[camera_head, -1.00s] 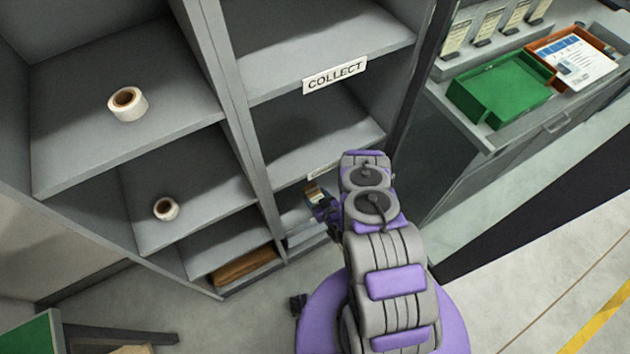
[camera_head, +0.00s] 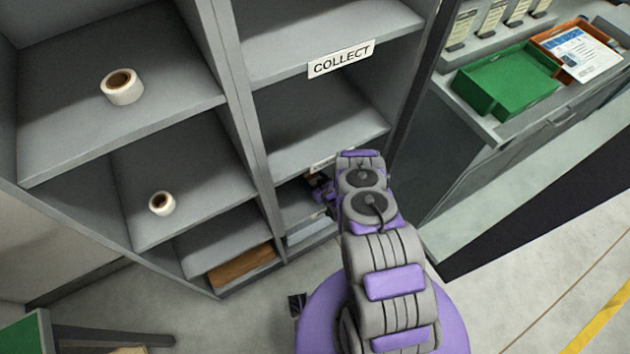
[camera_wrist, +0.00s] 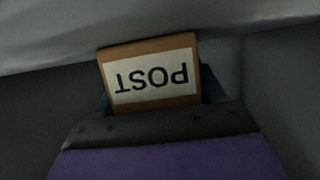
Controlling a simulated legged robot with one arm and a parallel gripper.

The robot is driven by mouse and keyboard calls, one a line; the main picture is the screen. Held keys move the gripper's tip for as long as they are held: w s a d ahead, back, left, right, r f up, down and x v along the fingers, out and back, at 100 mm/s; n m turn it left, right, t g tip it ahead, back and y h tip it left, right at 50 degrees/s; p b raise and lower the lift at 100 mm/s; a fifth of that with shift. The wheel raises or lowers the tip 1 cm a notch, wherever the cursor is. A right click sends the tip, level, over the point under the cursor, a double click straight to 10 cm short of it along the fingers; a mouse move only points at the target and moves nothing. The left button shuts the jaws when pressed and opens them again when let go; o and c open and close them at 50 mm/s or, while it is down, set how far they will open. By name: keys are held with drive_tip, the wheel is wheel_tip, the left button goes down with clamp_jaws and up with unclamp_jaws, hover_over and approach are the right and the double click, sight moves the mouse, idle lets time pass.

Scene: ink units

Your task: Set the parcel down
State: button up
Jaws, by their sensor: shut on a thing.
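The parcel (camera_wrist: 151,62) is a brown block with a white label reading POST, upside down in the wrist view. My gripper (camera_wrist: 155,100) is shut on it, with a dark fingertip showing at each side. A pale surface spans the top of the wrist view, close to the parcel; I cannot tell whether they touch. In the head view my gripper (camera_head: 322,188) is inside a lower right shelf compartment (camera_head: 296,204), below the one under the COLLECT sign (camera_head: 341,59).
Grey shelf dividers and edges stand close around my arm. Tape rolls (camera_head: 122,87) (camera_head: 161,203) sit in left compartments. A brown flat item (camera_head: 243,266) lies in a bottom compartment. A green tray (camera_head: 507,78) and an orange tray (camera_head: 578,50) stand on the right counter.

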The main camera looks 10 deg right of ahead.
drive_tip(key=o, duration=0.9)
drive_tip(key=shift+d, duration=0.15)
drive_tip(key=o, duration=0.4)
drive_tip(key=shift+d, duration=0.2)
drive_tip(key=shift+a+r, duration=0.1)
drive_tip(key=shift+a, duration=0.05)
drive_tip(key=shift+s+r, duration=0.15)
drive_tip(key=shift+s, duration=0.25)
drive_tip(key=p+v, duration=0.3)
drive_tip(key=v, duration=0.8)
drive_tip(key=shift+s+p, duration=0.1)
drive_tip(key=shift+p, duration=0.25)
drive_tip(key=shift+s, duration=0.1)
